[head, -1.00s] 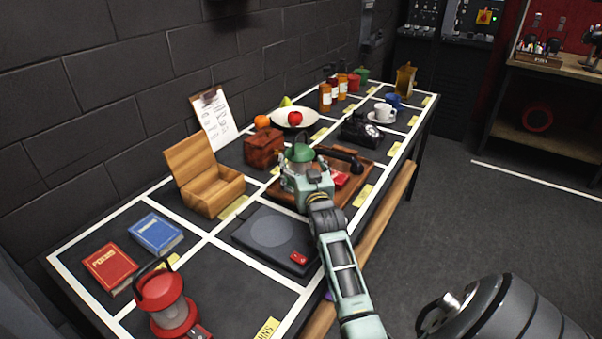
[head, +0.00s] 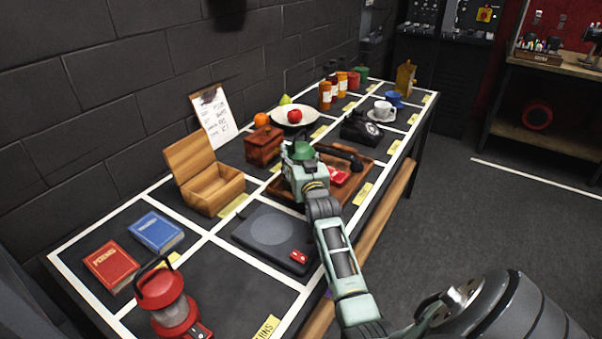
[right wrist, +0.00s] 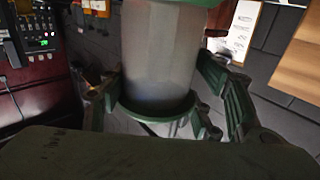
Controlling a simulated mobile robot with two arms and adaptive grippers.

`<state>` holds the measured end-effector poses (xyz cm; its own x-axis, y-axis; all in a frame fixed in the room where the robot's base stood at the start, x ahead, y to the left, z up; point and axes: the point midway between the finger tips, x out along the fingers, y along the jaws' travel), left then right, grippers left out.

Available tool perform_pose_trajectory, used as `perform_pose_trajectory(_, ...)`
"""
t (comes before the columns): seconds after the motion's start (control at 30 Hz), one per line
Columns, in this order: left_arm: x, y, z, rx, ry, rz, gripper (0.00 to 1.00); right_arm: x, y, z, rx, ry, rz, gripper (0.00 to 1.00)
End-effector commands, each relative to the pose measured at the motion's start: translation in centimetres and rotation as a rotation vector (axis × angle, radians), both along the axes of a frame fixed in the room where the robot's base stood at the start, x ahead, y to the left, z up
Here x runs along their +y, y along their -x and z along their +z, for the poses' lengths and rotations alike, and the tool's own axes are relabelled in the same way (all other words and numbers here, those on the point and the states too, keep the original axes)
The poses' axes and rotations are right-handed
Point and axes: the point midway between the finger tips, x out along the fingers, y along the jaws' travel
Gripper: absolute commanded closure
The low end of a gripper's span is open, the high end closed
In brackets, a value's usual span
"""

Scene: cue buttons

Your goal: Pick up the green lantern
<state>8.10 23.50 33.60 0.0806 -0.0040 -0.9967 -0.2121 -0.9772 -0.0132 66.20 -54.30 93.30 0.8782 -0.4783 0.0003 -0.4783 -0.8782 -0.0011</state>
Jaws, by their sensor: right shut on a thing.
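The green lantern (head: 301,152) is in the middle of the table in the head view, above the near end of a wooden tray (head: 330,206). Its green top shows; my right gripper (head: 303,165) hides most of its body. In the right wrist view the lantern's pale glass and green base rim (right wrist: 158,60) fill the middle, upright, with fingers on both sides. My right gripper (right wrist: 160,108) is shut on the lantern. Whether the lantern touches the tray is hidden in the head view. My left gripper is not in view.
A red lantern (head: 170,300) stands at the near left. A dark turntable-like box (head: 272,230), an open wooden box (head: 210,185), a brown chest (head: 264,146) and a black telephone (head: 362,130) surround the tray. A brick wall runs along the back.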

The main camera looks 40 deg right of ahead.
Motion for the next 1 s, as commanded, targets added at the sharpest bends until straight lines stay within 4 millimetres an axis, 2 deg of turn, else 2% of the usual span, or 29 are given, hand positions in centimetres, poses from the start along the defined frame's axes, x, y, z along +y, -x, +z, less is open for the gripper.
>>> perform_pose_trajectory(0.07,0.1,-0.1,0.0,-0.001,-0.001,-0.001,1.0,-0.1,0.0,0.0,0.002,0.002,-0.001,0.67)
perform_pose_trajectory(0.43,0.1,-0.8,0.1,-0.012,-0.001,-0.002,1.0,-0.1,0.1,0.0,0.003,0.004,-0.002,1.0)
perform_pose_trajectory(0.8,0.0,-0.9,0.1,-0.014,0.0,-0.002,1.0,-0.1,0.0,0.5,-0.003,0.006,-0.002,1.0)
perform_pose_trajectory(1.0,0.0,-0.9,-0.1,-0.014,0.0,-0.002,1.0,-0.1,0.0,2.3,-0.007,0.007,-0.002,1.0)
